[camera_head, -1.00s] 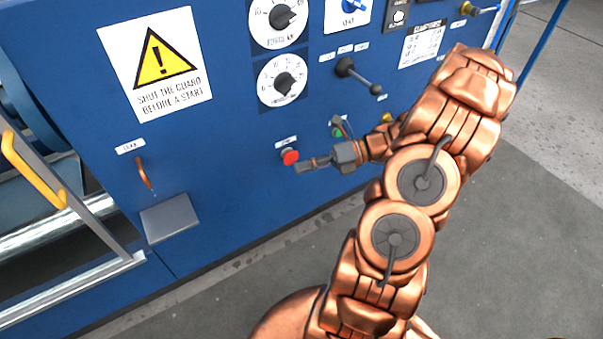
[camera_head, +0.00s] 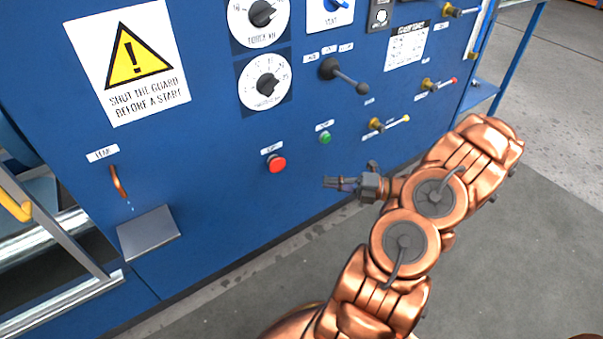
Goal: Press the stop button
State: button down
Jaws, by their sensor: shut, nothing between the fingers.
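The red stop button (camera_head: 277,164) sits on the blue machine panel, with a small label plate above it that is too small to read surely. A green button (camera_head: 325,138) sits to its right, a little higher. My gripper (camera_head: 328,182) is shut and empty. It shows to the right of the red button and slightly lower in the picture, apart from it, with its fingers pointing left. Nothing covers the red button.
The blue panel (camera_head: 215,200) also bears two dials, a black lever (camera_head: 343,76), brass valves (camera_head: 376,125) with handles and a warning sign (camera_head: 128,62). A grey tray (camera_head: 147,233) juts out at lower left under a copper handle (camera_head: 118,182). Grey floor lies at right.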

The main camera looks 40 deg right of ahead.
jog(key=b, duration=0.3)
send_near(275, 168)
jog(key=a, duration=0.4)
jog(key=w+b, duration=0.1)
jog(key=w, duration=0.3)
jog(key=shift+f+b, duration=0.15)
jog(key=shift+b, duration=0.2)
jog(key=shift+w+d, duration=0.1)
jog(key=shift+w, duration=0.25)
